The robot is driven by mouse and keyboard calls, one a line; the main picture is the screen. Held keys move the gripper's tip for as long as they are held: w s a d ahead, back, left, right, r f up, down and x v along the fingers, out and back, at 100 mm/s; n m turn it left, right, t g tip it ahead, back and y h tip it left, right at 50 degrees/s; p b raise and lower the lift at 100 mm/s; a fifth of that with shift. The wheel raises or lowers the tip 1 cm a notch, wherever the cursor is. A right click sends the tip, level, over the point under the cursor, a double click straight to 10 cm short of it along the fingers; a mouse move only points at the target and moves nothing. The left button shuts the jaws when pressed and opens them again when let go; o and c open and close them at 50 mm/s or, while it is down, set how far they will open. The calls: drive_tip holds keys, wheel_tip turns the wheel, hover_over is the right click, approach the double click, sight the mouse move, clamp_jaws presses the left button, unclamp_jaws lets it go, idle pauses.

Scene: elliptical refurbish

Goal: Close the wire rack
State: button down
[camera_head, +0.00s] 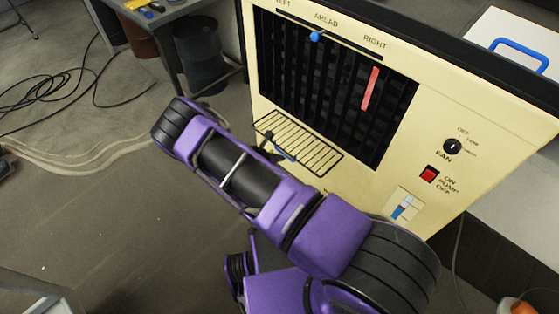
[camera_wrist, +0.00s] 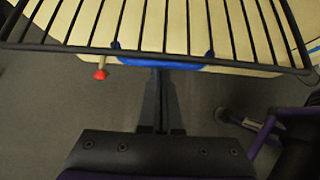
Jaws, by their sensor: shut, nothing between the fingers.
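The wire rack (camera_head: 312,150) is a dark grid of thin bars that sticks out from the front of the cream cabinet, below its dark louvred opening. A blue handle (camera_head: 284,154) is on its outer edge. In the wrist view the rack (camera_wrist: 235,25) spans the top, with the blue handle (camera_wrist: 190,63) under its edge bar. My gripper (camera_wrist: 160,76) is shut and empty, its fingertips at the middle of the handle. I cannot tell whether they touch it. In the head view my purple arm hides most of the gripper (camera_head: 268,148).
The cream cabinet (camera_head: 459,111) carries a fan knob (camera_head: 452,146), a red pump switch (camera_head: 429,174) and a red louvre tab (camera_head: 370,88). A red knob (camera_wrist: 100,74) shows below the rack. A black bin (camera_head: 200,52) and loose cables (camera_head: 50,95) are at left. Floor at left is open.

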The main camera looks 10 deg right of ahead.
drive_tip(key=r+y+p, duration=0.1)
drive_tip(key=r, duration=0.1)
drive_tip(key=d+r+g+y+p, duration=0.1)
drive_tip(key=r+p, duration=0.1)
drive_tip(key=r, duration=0.1)
drive_tip(key=w+r+g+y+p, duration=0.1)
drive_tip(key=r+p, duration=0.1)
drive_tip(key=shift+d+r, duration=0.15)
drive_tip(key=shift+d, duration=0.15)
drive_tip(key=shift+w+d+r+g+y+p, duration=0.2)
drive_tip(key=shift+r+g+y+p, duration=0.2)
drive_tip(key=shift+r+y, duration=0.15)
drive_tip(key=shift+w+d+r+g+y+p, duration=0.1)
drive_tip(key=shift+d+r+g+y+p, duration=0.1)
drive_tip(key=shift+r+g+y+p, duration=0.35)
drive_tip(key=w+d+r+b, duration=0.1)
drive_tip(key=w+d+r, duration=0.3)
drive_tip(key=d+r, duration=0.2)
drive_tip(key=shift+w+r, duration=0.2)
